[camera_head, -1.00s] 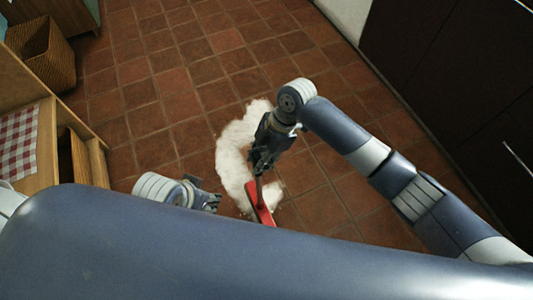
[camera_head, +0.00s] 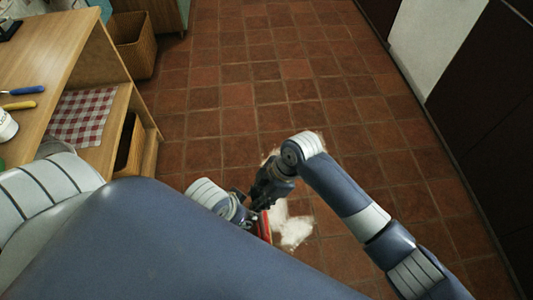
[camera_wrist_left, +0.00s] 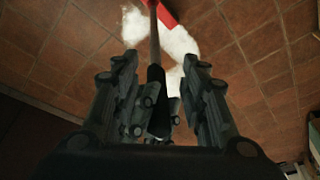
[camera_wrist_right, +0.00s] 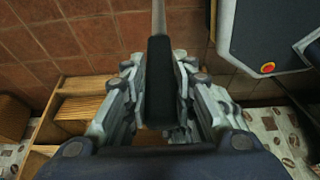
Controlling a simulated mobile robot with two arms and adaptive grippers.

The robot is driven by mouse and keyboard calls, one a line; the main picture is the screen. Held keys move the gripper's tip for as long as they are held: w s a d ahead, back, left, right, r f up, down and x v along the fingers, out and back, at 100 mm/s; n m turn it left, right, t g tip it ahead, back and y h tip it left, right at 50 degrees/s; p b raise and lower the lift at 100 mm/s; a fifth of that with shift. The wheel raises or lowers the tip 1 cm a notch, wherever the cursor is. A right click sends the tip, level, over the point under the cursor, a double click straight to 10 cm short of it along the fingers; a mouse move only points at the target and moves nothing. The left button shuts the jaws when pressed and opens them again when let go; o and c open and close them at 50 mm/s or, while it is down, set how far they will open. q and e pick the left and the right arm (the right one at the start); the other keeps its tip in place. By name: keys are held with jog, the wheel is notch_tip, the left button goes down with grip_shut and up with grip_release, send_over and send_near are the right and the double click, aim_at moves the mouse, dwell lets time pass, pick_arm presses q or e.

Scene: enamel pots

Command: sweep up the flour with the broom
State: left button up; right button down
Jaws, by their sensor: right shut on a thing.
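White flour (camera_head: 292,228) lies in a patch on the tiled floor, partly hidden behind my right arm; it also shows in the left wrist view (camera_wrist_left: 180,42). The broom's red head (camera_head: 264,228) is down at the flour, and it shows at the top of the left wrist view (camera_wrist_left: 166,14). My right gripper (camera_head: 262,196) is shut on the broom's black grip (camera_wrist_right: 159,85). My left gripper (camera_head: 248,214) is close beside it. In the left wrist view its fingers (camera_wrist_left: 158,66) stand apart on both sides of the broom handle (camera_wrist_left: 154,42), with gaps visible.
A wooden counter (camera_head: 60,48) with shelves stands at the left, with a checkered cloth (camera_head: 82,115) on a lower shelf. A wicker basket (camera_head: 133,45) is behind it. Dark cabinets (camera_head: 490,120) line the right. The tiled floor ahead is clear.

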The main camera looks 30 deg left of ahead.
jog(key=w+d, duration=0.8)
jog(key=d, duration=0.3)
jog(key=w+d, duration=0.8)
jog(key=d, duration=0.4)
pick_arm(q)
notch_tip(320, 180, down, 15)
jog(key=g+p, duration=0.1)
jog(key=p, duration=0.3)
jog(key=shift+s, duration=0.2)
pick_arm(e)
jog(key=shift+w+a+r, duration=0.1)
jog(key=shift+a+r, duration=0.05)
jog(key=shift+r, duration=0.95)
jog(key=shift+w+a+r, duration=0.1)
jog(key=shift+r, duration=0.95)
pick_arm(q)
jog(key=shift+d+r, duration=0.1)
